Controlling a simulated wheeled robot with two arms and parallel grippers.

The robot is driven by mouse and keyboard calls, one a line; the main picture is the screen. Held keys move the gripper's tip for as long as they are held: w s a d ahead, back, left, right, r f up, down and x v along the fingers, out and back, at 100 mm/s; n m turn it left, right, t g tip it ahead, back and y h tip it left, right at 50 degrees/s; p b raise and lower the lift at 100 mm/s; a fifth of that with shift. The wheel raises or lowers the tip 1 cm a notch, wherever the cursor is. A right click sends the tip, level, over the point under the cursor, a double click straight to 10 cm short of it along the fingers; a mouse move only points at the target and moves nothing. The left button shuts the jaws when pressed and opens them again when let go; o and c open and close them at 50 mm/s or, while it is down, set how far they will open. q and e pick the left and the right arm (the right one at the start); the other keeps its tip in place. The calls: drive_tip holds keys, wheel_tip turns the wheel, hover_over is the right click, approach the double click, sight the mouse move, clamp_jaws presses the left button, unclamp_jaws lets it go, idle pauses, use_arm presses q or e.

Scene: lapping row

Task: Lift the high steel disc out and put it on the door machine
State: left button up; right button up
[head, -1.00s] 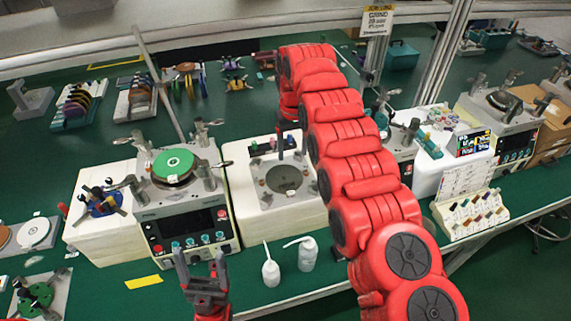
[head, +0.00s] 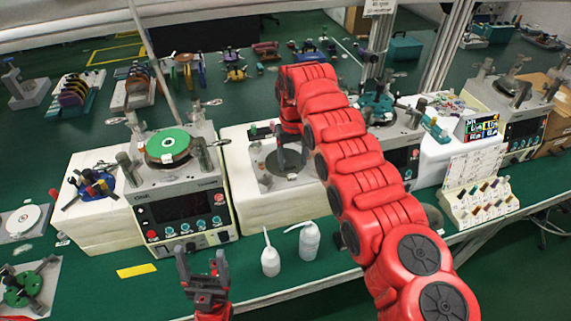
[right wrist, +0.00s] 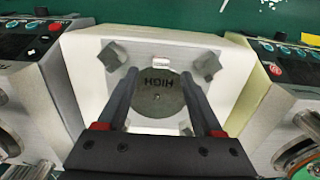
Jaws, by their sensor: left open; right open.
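The grey steel disc (right wrist: 155,102), marked HIGH, lies in a square white-topped station between corner posts; the lettering is upside down in the right wrist view. In the head view the disc (head: 272,162) is partly hidden by my right gripper (head: 291,160). My right gripper (right wrist: 160,72) is open, its fingers pointing at the disc from above, with no clear grip on it. My left gripper (head: 201,262) is open and empty in front of the bench. I cannot tell which machine is the door machine. One machine (head: 186,210) left of the station carries a green-topped disc (head: 168,142).
Two white bottles (head: 309,246) stand at the bench front near the station. A blue tool holder (head: 96,186) is at left, a rack of coloured items (head: 480,204) at right. Another machine (head: 515,110) stands far right, near cardboard boxes. Metal uprights rise behind the row.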

sight(292, 176)
drive_tip(key=shift+f+p, duration=0.45)
wheel_tip(292, 176, down, 4)
drive_tip(key=shift+s+a+r+p, duration=0.1)
drive_tip(key=shift+s+p, duration=0.05)
drive_tip(key=shift+p, duration=0.75)
drive_tip(key=shift+f, duration=0.35)
clamp_jaws()
